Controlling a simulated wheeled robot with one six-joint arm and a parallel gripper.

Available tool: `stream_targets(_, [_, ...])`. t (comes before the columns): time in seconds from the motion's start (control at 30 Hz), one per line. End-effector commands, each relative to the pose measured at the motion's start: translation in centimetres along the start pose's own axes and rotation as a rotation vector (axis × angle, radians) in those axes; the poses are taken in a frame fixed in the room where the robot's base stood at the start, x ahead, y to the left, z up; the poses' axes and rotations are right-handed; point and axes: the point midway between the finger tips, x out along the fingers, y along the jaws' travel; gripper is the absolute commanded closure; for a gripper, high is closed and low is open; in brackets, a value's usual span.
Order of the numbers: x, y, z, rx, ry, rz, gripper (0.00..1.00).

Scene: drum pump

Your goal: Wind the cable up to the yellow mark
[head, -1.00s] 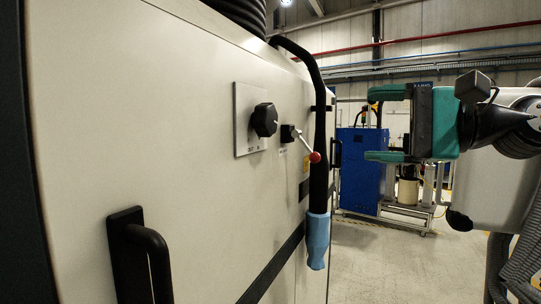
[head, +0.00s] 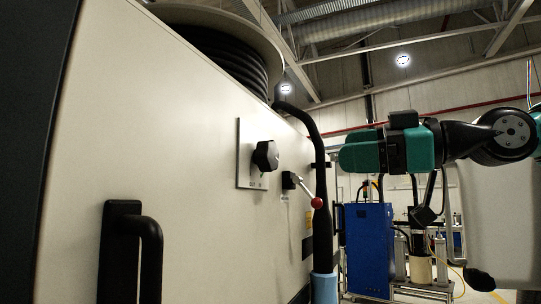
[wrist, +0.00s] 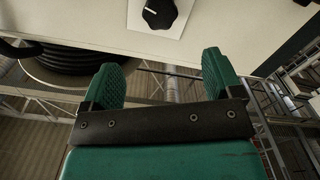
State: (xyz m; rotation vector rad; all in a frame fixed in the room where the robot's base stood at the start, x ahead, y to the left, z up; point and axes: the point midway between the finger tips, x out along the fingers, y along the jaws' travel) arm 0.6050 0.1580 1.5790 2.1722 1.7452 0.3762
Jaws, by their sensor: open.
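Black cable (head: 222,58) lies coiled on a pale drum (head: 268,45) on top of the cream cabinet. It comes off the drum and hangs down the cabinet's side (head: 318,140) to a light blue end piece (head: 324,288). In the wrist view the coil (wrist: 75,60) is at the left. A black knob (head: 265,155) on a square plate also shows in the wrist view (wrist: 160,12). A small lever has a red ball (head: 316,202). I cannot make out a yellow mark on the cable. My green gripper (head: 345,152) is open and empty, right of the cable; its fingers show in the wrist view (wrist: 163,80).
A black handle (head: 130,250) sticks out from the cabinet at lower left. A yellow label (head: 308,221) is on its side, partly behind the cable. A blue cabinet (head: 369,250) and a trolley stand behind. There is free space right of the cabinet.

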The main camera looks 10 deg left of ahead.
Motion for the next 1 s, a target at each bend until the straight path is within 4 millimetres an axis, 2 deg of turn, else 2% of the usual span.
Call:
stream_targets(0.03, [1.3, 0.1, -0.4, 0.005, 0.003, -0.006, 0.15])
stream_targets(0.3, [7.6, 0.1, -0.5, 0.007, 0.002, -0.007, 0.15])
stream_targets(0.5, [11.5, 0.1, -0.4, 0.006, 0.0, -0.004, 0.15])
stream_targets(0.7, [13.7, 0.1, -0.2, 0.005, 0.001, -0.002, 0.15])
stream_targets(1.0, [14.1, 0.0, 0.0, 0.004, 0.0, 0.001, 0.15])
